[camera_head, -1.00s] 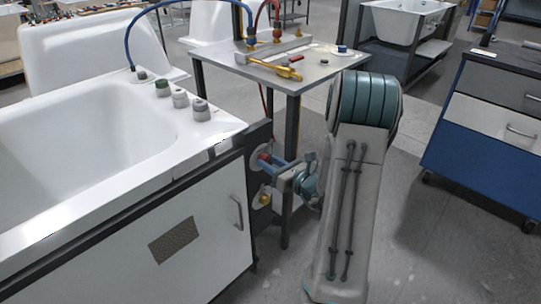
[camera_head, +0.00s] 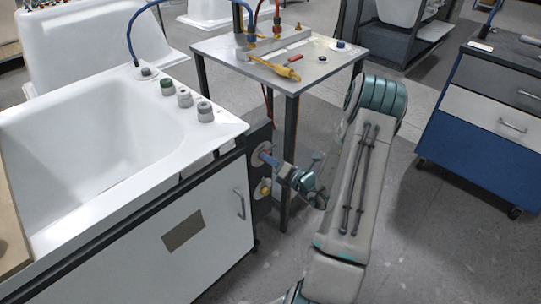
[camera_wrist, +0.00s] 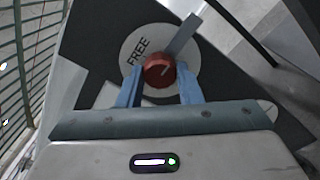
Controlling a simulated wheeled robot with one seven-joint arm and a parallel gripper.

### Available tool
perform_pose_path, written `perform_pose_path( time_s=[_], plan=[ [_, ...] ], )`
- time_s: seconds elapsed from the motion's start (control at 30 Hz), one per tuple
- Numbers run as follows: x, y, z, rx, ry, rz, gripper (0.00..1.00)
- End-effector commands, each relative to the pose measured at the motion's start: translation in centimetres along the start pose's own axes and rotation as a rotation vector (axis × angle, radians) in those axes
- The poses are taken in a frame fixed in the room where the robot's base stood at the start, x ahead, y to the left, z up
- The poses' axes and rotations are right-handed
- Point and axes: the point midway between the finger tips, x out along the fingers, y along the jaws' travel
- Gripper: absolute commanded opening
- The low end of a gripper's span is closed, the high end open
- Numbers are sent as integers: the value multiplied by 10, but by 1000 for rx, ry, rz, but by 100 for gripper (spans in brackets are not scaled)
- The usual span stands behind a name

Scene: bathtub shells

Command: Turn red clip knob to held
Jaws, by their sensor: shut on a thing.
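The red clip knob (camera_wrist: 158,71) sits at the middle of a white round dial (camera_wrist: 128,50) in the wrist view. The word FREE shows on the dial's left side; no other word is readable. A grey bar (camera_wrist: 183,36) runs from beside the knob toward the upper right across the dial. My gripper (camera_wrist: 160,82) has its two blue fingers on either side of the knob and is shut on it. In the head view my gripper (camera_head: 274,161) is at the dark panel on the tub cabinet's end, mostly covering the knob and its dial.
A yellow knob (camera_head: 265,188) is below on the same dark panel (camera_head: 259,135). The white tub (camera_head: 85,150) stands left. A metal table (camera_head: 225,48) with hoses and a yellow tool stands behind. A blue drawer cabinet (camera_head: 455,150) is at right; open floor lies between.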

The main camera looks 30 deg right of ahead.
Motion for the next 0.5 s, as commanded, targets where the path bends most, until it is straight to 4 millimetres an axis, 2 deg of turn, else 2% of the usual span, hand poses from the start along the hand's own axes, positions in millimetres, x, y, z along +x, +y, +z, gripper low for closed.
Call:
perform_pose_path(
  time_s=[0.5],
  plan=[
    [0, -1, 0, 34, -1, -2, 9]
  ],
)
